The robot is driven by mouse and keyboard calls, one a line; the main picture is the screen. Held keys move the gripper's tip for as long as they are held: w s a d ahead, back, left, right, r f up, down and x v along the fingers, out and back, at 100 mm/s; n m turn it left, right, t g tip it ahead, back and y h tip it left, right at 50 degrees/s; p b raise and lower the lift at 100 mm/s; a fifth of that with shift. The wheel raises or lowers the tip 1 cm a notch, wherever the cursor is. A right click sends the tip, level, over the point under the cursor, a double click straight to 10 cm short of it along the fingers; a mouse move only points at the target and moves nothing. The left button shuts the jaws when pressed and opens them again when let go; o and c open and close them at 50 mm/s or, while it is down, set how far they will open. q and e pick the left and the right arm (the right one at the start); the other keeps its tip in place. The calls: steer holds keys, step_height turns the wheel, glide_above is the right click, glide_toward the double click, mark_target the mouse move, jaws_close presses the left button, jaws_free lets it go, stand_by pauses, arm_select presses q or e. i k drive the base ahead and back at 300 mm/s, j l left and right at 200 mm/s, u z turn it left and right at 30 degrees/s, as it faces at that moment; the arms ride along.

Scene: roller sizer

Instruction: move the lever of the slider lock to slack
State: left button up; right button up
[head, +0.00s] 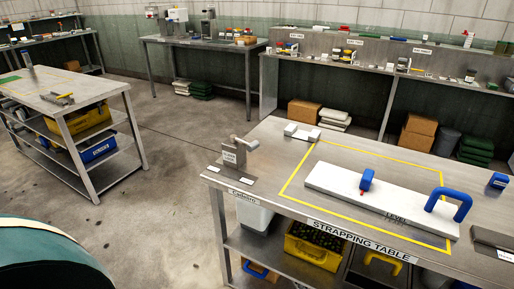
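I cannot tell for certain which fixture is the slider lock, and no readable slack mark shows. A grey metal device (232,158) with a small label and a jutting arm stands at the left end of the strapping table (280,180). A white board (335,184) lies inside the yellow outline, with a blue piece with a red tip (366,180) on it. A large blue handle (449,201) arches over the board's right end, near the printed word LEVEL. Neither of my grippers is in view.
A pale block-like part (302,132) lies at the table's back edge, and a small blue item (497,182) at the right. A yellow bin (313,245) sits underneath. A shelved side table (75,100) stands at left. Open floor (165,190) lies between the tables.

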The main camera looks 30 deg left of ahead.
mark_target(251, 147)
steer(key=k+l+z, duration=0.1)
steer(key=k+z, duration=0.15)
steer(key=k, duration=0.4)
steer(key=j+z, duration=0.15)
steer(key=z, duration=1.4)
steer(key=k+j, duration=0.15)
steer(key=j, duration=0.4)
steer(key=k+j, duration=0.1)
steer(key=j, duration=0.45)
steer(key=k+j, duration=0.15)
steer(key=j, duration=0.35)
steer(key=k+j, duration=0.15)
steer(key=j, duration=0.4)
steer(key=k+j, duration=0.1)
steer(key=j, duration=0.45)
steer(key=k+j, duration=0.15)
steer(key=j, duration=0.4)
steer(key=k+j, duration=0.15)
steer(key=j, duration=0.4)
steer(key=k+j, duration=0.1)
steer(key=j, duration=0.45)
steer(key=z, duration=0.05)
